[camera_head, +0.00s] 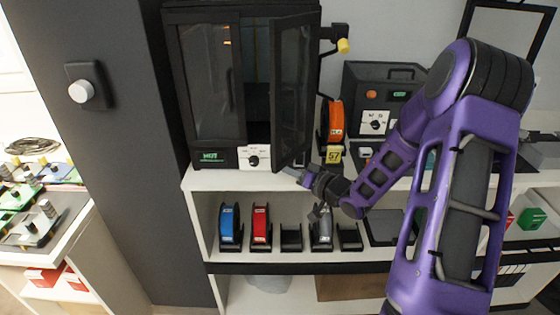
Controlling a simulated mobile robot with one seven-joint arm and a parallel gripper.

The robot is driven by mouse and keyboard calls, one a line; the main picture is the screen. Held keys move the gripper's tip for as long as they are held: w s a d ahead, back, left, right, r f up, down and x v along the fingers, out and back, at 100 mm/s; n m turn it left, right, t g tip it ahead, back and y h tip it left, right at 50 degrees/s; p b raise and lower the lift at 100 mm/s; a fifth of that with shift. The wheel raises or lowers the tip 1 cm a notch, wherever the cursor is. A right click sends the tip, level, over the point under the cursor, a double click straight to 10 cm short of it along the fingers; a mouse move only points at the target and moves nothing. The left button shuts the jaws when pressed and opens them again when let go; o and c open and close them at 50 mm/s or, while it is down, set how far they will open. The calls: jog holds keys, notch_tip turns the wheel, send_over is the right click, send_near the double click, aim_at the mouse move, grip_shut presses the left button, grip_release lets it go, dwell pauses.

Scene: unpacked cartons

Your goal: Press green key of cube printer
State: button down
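A tall black cabinet-like machine (211,90) stands on the white shelf unit, with its right glass door (291,90) swung open. Its base carries a small green-lit display (211,157) and a white panel with a black knob (254,157). A smaller black boxy machine (359,84) with a top handle stands to its right, with an orange button and a small lit display (399,96). I cannot tell which machine is the cube printer, and no green key is clearly visible. My gripper (292,173) is at the open door's lower edge; its finger opening is too small to judge.
An orange spool (335,120) and a yellow tag (333,155) sit between the machines. Blue (230,226) and red (261,227) spools stand on the lower shelf. My purple arm hides much of the right side. A dark wall with a white knob (81,92) is at left.

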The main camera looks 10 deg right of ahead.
jog(key=shift+w, duration=0.15)
jog(key=shift+w+d, duration=0.1)
jog(key=shift+w, duration=0.15)
jog(key=shift+w+d, duration=0.1)
jog(key=shift+w, duration=0.4)
dwell(0.8)
dwell(0.4)
jog(key=shift+s+a+p, duration=0.2)
jog(key=shift+s+p, duration=0.1)
jog(key=shift+s, duration=0.6)
jog(key=shift+s+a, duration=0.2)
jog(key=shift+s, duration=0.6)
jog(key=shift+s+a, duration=0.15)
jog(key=shift+s, duration=0.7)
jog(key=shift+s+a, duration=0.2)
jog(key=shift+s, duration=0.6)
